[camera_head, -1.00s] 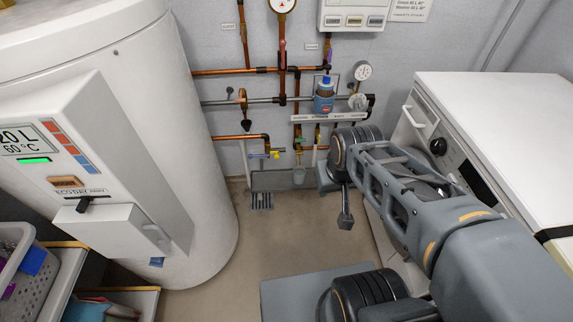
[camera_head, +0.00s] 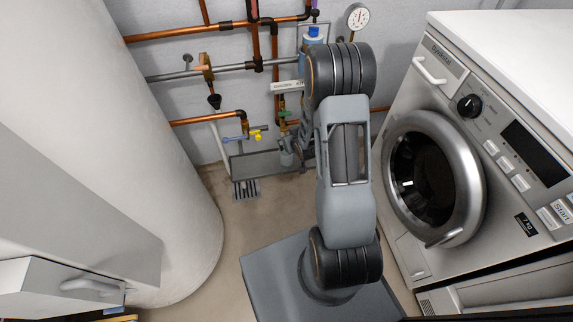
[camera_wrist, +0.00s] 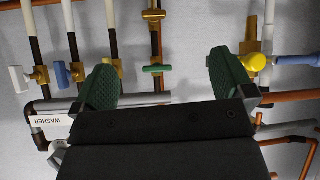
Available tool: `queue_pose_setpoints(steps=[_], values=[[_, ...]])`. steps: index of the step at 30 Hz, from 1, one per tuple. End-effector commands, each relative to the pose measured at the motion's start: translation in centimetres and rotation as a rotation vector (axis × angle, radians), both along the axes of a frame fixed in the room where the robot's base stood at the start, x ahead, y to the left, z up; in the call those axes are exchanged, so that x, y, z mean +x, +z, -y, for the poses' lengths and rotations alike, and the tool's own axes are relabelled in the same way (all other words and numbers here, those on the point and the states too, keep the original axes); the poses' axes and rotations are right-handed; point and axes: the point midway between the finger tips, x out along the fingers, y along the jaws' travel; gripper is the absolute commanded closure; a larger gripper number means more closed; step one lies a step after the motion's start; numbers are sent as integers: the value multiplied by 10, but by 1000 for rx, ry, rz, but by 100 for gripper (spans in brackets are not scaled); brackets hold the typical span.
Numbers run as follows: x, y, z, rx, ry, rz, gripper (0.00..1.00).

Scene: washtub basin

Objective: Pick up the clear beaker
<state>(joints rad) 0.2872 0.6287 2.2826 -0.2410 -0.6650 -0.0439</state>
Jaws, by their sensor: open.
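A small clear beaker (camera_head: 287,158) stands on the grey ledge at the foot of the back wall, below the taps in the head view. It is partly hidden at its right by my arm. In the wrist view my gripper (camera_wrist: 165,72) is open, with two green textured pads spread apart and nothing between them. It faces the wall pipes and valves. The beaker is not visible in the wrist view. My gripper is mostly hidden behind my arm in the head view, so its distance to the beaker is unclear.
Copper pipes (camera_head: 190,33) and valves run along the back wall. A green valve handle (camera_wrist: 156,69) and a yellow knob (camera_wrist: 257,62) lie near the finger pads. A washing machine (camera_head: 520,105) stands at right and a white tank (camera_head: 130,150) at left.

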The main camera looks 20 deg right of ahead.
Motion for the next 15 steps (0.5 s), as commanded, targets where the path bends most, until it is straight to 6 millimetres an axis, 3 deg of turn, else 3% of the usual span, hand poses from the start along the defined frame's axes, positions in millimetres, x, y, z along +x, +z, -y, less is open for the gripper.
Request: queue_pose_setpoints(steps=[1,6,10,15], values=[[-3,-41,4,11,1,30,0],[-12,-105,10,43,3,161,0],[-21,-134,12,63,0,232,0],[-25,-152,12,76,-4,283,0]])
